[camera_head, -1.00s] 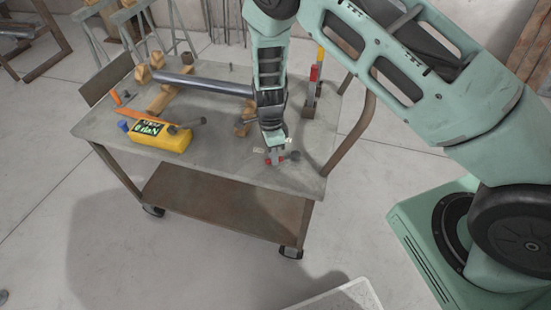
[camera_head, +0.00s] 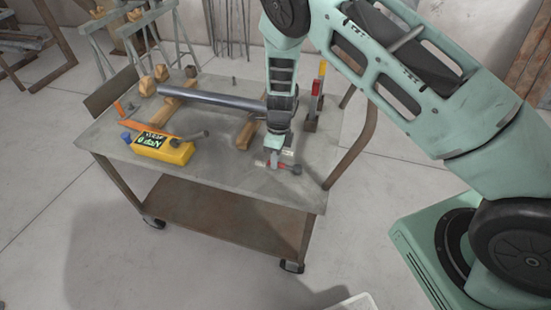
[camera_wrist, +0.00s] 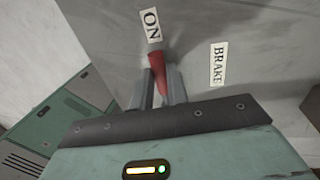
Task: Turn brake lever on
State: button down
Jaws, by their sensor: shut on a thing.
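The brake lever has a red handle (camera_wrist: 159,80), seen in the wrist view between the two grey fingers of my gripper (camera_wrist: 161,84). My gripper is shut on it. A white "ON" label (camera_wrist: 142,24) is on the grey surface just beyond the lever's far end, and the lever points close to it. A "BRAKE" label (camera_wrist: 217,64) is to the right. In the head view, my gripper (camera_head: 274,160) reaches down to the right end of the cart top, where small red parts (camera_head: 261,163) of the lever fitting show. The fingers partly hide the lever.
The grey cart (camera_head: 225,175) carries a yellow box (camera_head: 168,148), a long metal tube (camera_head: 210,97) on wooden blocks, and a red and yellow upright piece (camera_head: 318,90) behind my gripper. A curved brown handle (camera_head: 358,140) rises at the cart's right end.

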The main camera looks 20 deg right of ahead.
jog(key=shift+w, duration=0.15)
jog(key=c, duration=1.4)
grip_release()
jog(key=shift+o, duration=0.2)
notch_tip(320, 180, up, 17)
jog(key=w+d+b, duration=0.1)
jog(key=w+d, duration=0.1)
jog(key=shift+w, duration=0.25)
